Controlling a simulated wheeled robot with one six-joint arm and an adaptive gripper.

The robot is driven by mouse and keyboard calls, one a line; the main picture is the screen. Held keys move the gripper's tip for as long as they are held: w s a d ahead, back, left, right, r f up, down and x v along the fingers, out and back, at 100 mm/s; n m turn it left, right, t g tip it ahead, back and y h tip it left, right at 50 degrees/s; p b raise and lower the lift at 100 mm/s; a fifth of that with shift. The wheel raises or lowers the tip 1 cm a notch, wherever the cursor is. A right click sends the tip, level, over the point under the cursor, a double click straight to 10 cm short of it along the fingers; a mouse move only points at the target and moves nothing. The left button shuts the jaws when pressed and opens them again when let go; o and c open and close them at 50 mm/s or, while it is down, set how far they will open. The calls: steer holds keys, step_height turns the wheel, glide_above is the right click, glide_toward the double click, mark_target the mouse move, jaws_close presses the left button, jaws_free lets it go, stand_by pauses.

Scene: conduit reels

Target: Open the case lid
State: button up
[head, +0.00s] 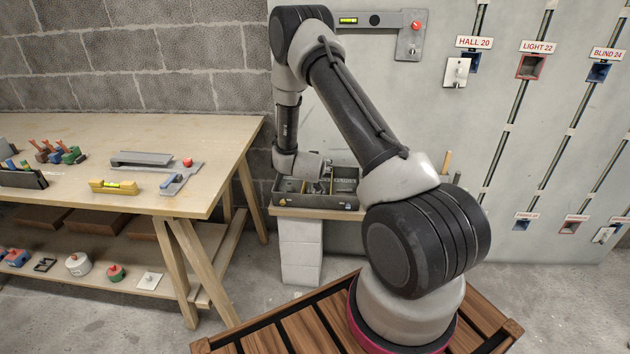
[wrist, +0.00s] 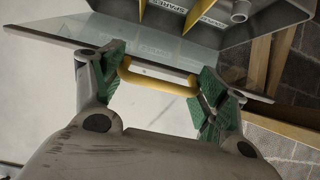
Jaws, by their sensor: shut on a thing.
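The grey case (head: 346,201) stands on a small shelf against the wall in the head view. Its grey body (wrist: 272,18) and yellow dividers show at the top of the wrist view. The clear lid (wrist: 68,33) shows as a see-through panel with a dark edge, apparently at an angle to the case; how far it is raised I cannot tell. My gripper (wrist: 163,66), with green finger pads, is shut on the yellow handle (wrist: 160,84) at the lid's edge. In the head view my arm hides part of the case and the handle.
Grey blocks (head: 301,245) support the shelf under the case. The wall carries labelled boxes on vertical rails to the right. Open floor lies between bench and shelf.

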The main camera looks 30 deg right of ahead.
steer(key=shift+o, duration=0.5)
steer(key=w+d+r, duration=0.4)
steer(key=w+r, duration=0.1)
steer(key=r, duration=0.1)
steer(key=shift+r, duration=0.4)
steer(key=w+d+r, duration=0.3)
steer(key=w+d, duration=0.1)
steer(key=w, duration=0.2)
steer(key=shift+w+d+r, duration=0.15)
steer(key=shift+w+r, duration=0.05)
steer(key=shift+r, duration=0.2)
steer(key=o, duration=1.2)
